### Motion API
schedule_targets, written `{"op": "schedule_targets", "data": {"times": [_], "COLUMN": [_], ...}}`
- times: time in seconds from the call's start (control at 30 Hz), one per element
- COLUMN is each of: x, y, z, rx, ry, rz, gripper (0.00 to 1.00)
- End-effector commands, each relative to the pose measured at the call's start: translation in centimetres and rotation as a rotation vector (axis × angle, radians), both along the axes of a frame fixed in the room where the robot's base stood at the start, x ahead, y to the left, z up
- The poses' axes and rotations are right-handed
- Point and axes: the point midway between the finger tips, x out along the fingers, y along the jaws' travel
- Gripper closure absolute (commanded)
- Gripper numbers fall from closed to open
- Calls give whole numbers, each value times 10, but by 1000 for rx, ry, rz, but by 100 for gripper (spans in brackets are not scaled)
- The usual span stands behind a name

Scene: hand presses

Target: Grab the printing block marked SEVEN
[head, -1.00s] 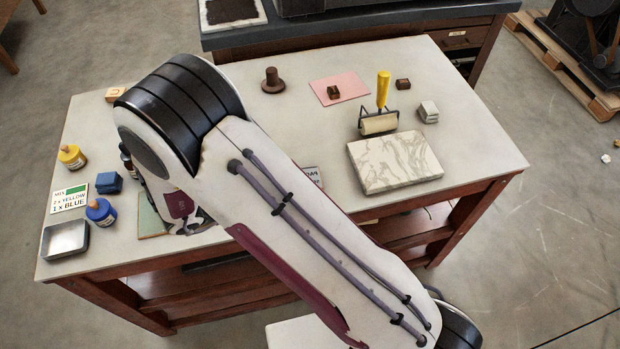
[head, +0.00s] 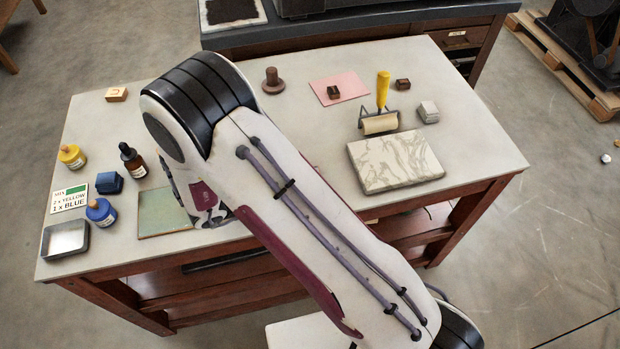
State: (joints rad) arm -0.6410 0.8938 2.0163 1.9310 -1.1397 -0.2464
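I cannot read SEVEN on any block. A light wooden block (head: 116,94) with an orange mark lies at the table's back left; the mark is too small to read surely. A small dark brown block (head: 333,92) sits on a pink sheet, and another brown block (head: 403,84) lies to its right. A grey-white block (head: 428,111) is right of the roller. My gripper (head: 213,220) points down near the front edge, right of the green mat, mostly hidden by my arm. Its fingers are too small and covered to show whether they are open.
A yellow-handled roller (head: 381,104) and a marbled slab (head: 395,162) occupy the right. A brown stamp handle (head: 272,80) stands at the back. Bottles, including a dropper bottle (head: 132,160), a metal tray (head: 66,239) and a green mat (head: 165,212) crowd the left.

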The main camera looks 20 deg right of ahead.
Motion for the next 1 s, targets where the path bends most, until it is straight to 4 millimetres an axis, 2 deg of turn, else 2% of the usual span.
{"op": "schedule_targets", "data": {"times": [0.53, 0.57, 0.7, 0.73, 1.0], "x": [1, 1, 1, 1, 1], "y": [-2, -2, -2, -2, -2], "z": [-1, -1, -1, -1, -1], "rx": [0, 0, 0, 0, 1], "ry": [0, 1, 1, 1, 1], "rz": [1, 0, 0, 0, 0], "gripper": [21, 26, 63, 69, 69]}}
